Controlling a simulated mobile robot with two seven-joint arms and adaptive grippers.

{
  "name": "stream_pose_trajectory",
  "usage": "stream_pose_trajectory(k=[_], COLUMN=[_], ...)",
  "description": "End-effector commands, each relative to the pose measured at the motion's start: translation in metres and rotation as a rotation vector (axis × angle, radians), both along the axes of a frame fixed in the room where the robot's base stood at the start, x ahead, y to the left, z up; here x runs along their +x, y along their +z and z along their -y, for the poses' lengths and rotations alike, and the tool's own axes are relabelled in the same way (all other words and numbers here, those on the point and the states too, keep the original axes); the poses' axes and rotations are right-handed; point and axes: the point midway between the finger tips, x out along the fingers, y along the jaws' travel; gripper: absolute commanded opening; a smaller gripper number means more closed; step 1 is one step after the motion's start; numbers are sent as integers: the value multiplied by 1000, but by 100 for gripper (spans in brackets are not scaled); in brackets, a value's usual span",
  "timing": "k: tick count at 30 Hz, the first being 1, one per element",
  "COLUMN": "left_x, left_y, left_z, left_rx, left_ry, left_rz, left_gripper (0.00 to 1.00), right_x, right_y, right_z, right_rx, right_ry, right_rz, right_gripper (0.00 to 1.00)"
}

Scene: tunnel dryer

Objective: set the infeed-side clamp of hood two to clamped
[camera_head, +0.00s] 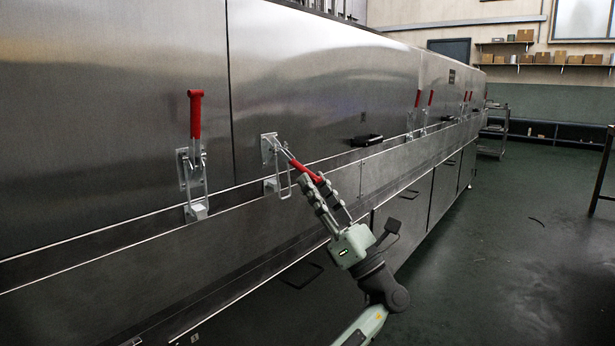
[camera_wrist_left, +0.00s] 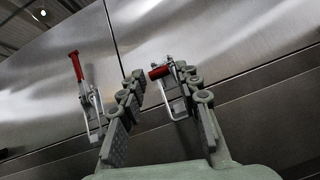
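A toggle clamp (camera_head: 277,153) is mounted just right of a vertical panel seam. Its red handle (camera_head: 304,171) is swung out and down from the panel, and its wire loop hangs below the bracket. My left gripper (camera_head: 315,183) is at the end of this handle. In the left wrist view the fingers are spread, with the red handle (camera_wrist_left: 159,72) between the fingertips; I cannot tell whether they touch it. A second clamp (camera_head: 193,170), left of the seam, has its red handle (camera_head: 195,114) upright; it also shows in the left wrist view (camera_wrist_left: 88,94). My right gripper is out of view.
The long steel dryer wall (camera_head: 120,110) runs back to the right, with a ledge below the clamps. More red-handled clamps (camera_head: 417,105) stand upright farther along. A black handle (camera_head: 367,140) juts out near my gripper.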

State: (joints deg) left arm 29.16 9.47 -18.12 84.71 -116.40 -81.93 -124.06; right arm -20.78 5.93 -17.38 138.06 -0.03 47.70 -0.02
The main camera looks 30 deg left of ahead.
Motion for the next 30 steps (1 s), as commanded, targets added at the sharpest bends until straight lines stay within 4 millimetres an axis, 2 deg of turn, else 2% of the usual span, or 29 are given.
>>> stream_pose_trajectory(k=[7, 17, 25, 30], left_x=[4, 4, 5, 4], left_y=[20, 24, 23, 23], left_z=[-22, -25, -25, -25], left_rx=[-1, -1, -1, -1], left_ry=[-1, -2, -3, -2], left_rz=[0, -1, -1, -1], left_gripper=[33, 33, 1, 0], right_x=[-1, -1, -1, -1], right_y=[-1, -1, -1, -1], right_z=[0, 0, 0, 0], right_rx=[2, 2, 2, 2], right_ry=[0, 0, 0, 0], right_rz=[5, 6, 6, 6], right_gripper=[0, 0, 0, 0])
